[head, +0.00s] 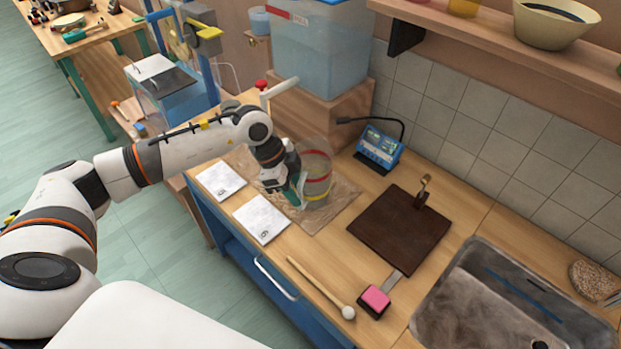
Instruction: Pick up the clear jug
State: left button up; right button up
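The clear jug (320,172) stands upright on a brown mat (338,212) on the wooden counter. It is see-through, with a red band near the top and a yellow band low down. My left gripper (297,190) is pointed down at the jug's left side, where a handle would be hard to make out. Its fingers are small and partly lost against the jug, so I cannot tell whether they are touching it or closed on it. My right gripper is not in view.
Two white cards (261,219) lie left of the mat. A blue meter (379,148), a dark brown board (400,229), a pink-topped block (375,299), a mallet (322,288) and a metal sink (500,310) are to the right. A large water tank (320,50) stands on a wooden box behind.

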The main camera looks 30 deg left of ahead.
pick_arm(q)
jog(key=shift+x, duration=0.9)
jog(key=shift+r, duration=0.1)
jog(key=shift+c, duration=0.6)
grip_shut()
jog(key=shift+r, duration=0.15)
